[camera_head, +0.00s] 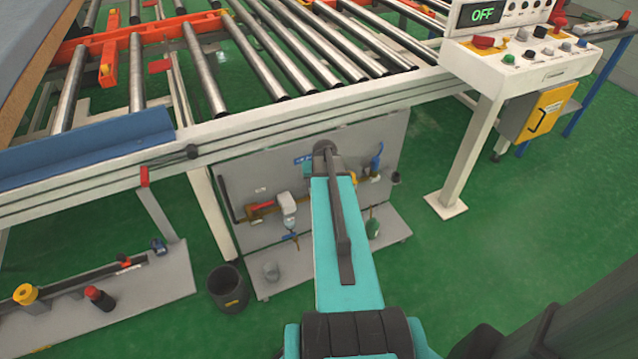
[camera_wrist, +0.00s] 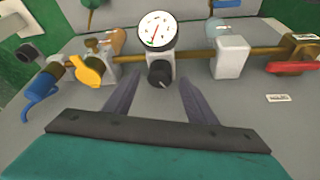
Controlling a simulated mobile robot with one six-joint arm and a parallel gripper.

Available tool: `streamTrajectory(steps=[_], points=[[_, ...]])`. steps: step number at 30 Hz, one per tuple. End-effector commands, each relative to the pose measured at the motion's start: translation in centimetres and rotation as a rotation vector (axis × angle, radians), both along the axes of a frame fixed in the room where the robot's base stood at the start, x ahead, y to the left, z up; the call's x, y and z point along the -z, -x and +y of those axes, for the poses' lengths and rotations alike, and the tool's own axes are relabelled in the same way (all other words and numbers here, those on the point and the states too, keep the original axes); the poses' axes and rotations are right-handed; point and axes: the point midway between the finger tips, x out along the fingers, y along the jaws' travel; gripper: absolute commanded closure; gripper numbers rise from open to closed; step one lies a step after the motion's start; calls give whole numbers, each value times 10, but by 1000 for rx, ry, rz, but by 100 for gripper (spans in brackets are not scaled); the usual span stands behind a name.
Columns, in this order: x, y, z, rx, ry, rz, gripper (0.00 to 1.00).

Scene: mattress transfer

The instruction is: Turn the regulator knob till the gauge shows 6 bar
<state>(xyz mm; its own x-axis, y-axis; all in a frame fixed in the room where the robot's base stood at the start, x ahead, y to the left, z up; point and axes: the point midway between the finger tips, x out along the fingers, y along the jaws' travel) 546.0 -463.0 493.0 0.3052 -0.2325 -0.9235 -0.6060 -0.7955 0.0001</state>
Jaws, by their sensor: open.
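The regulator knob (camera_wrist: 159,73) is black and round with a light mark, below the gauge in the wrist view. The pressure gauge (camera_wrist: 157,31) has a white face and a red needle; its numbers are too small to read. My gripper (camera_wrist: 160,86) is open, its two dark fingers pointing toward the knob, one on each side and slightly nearer the camera. I cannot tell whether they touch it. In the head view my teal arm reaches to the grey panel (camera_head: 282,150) under the conveyor and hides the knob and gauge.
A brass pipe (camera_wrist: 192,55) runs across the panel. A yellow valve handle (camera_wrist: 87,72) and a blue handle (camera_wrist: 40,88) are on the left; a red handle (camera_wrist: 291,68) and a white filter bowl (camera_wrist: 232,57) are on the right. A dark bin (camera_head: 228,287) stands on the floor.

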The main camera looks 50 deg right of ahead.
Motion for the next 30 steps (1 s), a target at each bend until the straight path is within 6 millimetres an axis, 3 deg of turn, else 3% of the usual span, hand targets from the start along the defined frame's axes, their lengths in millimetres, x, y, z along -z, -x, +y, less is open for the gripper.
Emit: streamTrajectory(steps=[18, 30], points=[[-84, 29, 22, 0, 1, 0, 49], [-106, 36, 27, 1, -1, 1, 49]])
